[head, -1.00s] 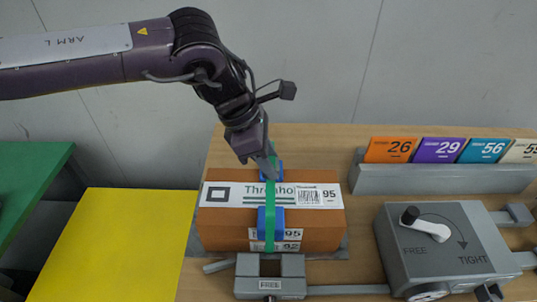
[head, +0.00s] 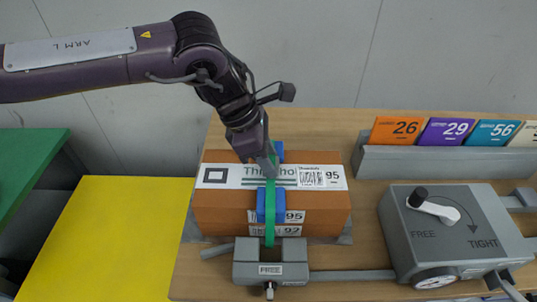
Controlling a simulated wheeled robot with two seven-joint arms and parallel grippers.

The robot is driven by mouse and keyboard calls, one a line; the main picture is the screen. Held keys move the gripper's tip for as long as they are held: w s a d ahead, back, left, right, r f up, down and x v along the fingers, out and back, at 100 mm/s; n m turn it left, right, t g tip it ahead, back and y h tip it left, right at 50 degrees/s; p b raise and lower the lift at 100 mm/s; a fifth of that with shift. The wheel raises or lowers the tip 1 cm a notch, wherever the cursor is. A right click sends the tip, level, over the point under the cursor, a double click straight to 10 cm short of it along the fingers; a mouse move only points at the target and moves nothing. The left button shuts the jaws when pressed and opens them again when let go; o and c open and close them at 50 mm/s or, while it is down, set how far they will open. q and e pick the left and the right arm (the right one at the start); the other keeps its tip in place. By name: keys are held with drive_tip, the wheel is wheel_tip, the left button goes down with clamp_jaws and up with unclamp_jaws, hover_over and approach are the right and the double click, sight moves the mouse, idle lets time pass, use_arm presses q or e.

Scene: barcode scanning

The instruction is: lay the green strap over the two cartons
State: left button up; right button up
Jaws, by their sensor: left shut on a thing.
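Two brown cartons, an upper one (head: 215,205) and a lower one (head: 222,227), are stacked on the wooden table. Their front labels read 95 and 92. The green strap (head: 270,200) lies across the upper carton's top and hangs down the front to near a grey clamp block (head: 250,252) marked FREE. Blue edge pieces sit under the strap at the front (head: 262,207) and back (head: 279,151). My left gripper (head: 269,166) is shut on the strap, just above the carton top; its fingers hide part of it. My right gripper is not in view.
At right stands a grey box (head: 450,245) with a lever between FREE and TIGHT and a gauge. Behind it, a rack (head: 430,163) holds several numbered cards. A yellow surface (head: 115,240) and a green one (head: 25,165) are at left.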

use_arm(q)
drive_tip(key=o, duration=1.3)
drive_tip(key=v, duration=0.8)
drive_tip(key=shift+b, duration=0.35)
drive_tip(key=shift+f, duration=0.1)
